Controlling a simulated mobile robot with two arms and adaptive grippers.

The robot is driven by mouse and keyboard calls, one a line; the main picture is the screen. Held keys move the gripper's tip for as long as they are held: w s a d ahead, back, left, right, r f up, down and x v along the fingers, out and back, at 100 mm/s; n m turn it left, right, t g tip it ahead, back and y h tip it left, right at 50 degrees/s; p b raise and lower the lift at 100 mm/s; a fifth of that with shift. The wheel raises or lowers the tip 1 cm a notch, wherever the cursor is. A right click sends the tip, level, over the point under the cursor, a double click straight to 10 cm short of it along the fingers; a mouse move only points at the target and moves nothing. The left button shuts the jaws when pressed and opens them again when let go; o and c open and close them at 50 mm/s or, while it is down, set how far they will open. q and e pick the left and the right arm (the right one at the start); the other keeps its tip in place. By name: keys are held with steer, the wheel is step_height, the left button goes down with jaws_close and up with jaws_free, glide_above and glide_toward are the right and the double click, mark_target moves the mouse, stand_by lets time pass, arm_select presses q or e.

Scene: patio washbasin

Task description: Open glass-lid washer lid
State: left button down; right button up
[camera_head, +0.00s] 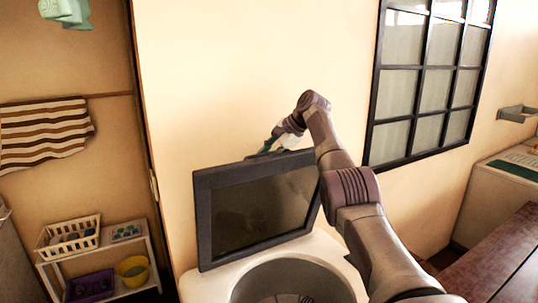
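The washer (210,284) is white and stands at the bottom middle, with its round tub opening uncovered. Its dark-framed glass lid (258,206) stands raised, roughly upright, behind the opening. My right arm comes in from the lower right and reaches up past the lid's right side. My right gripper (270,146) is at the lid's top edge, small and partly hidden by the lid and its own wrist. I cannot tell whether it touches the lid or whether its fingers are open. My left gripper is not in view.
A plain wall rises behind the lid, with a dark-framed window (425,85) at right. A shelf (130,292) at left holds a white basket (68,238), a purple basket (90,287) and a yellow bucket (133,270). A brown wooden surface (495,258) is at lower right.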

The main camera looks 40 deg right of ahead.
mark_target(290, 151)
steer(key=shift+o, duration=0.7)
steer(key=shift+w+f, duration=0.15)
steer(key=shift+w, duration=0.1)
steer(key=v, duration=1.2)
steer(key=shift+a, duration=0.1)
steer(key=shift+w, duration=0.1)
